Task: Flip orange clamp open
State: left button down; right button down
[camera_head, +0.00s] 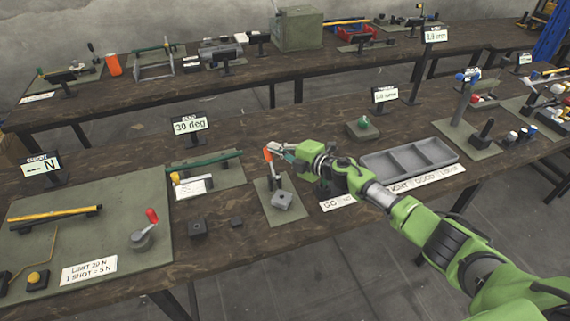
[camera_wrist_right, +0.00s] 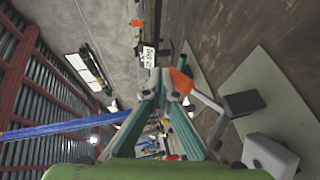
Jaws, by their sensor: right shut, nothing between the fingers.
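The orange clamp's handle (camera_head: 267,155) stands upright above a small grey-green mat (camera_head: 268,210), with a grey block (camera_head: 283,201) at its foot. My right gripper (camera_head: 275,148) is at the handle's top, shut and empty. In the right wrist view the orange handle (camera_wrist_right: 181,82) lies just right of the tips of my right gripper (camera_wrist_right: 161,88), very close to them. I cannot tell whether they touch. The clamp's grey arm (camera_wrist_right: 207,101) runs from the handle towards the dark and grey blocks. My left gripper is not in view.
A grey divided tray (camera_head: 408,160) lies right of the clamp, behind my right arm. A 30 deg sign (camera_head: 191,126) and a green rod (camera_head: 210,159) stand to the left.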

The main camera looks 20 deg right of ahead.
pick_arm(q)
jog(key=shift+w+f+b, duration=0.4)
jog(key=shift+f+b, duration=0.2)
jog(key=shift+b, duration=0.05)
pick_arm(e)
jog(key=shift+w+a+f, duration=0.15)
jog(key=shift+w+f, duration=0.9)
jog(key=shift+w, duration=0.15)
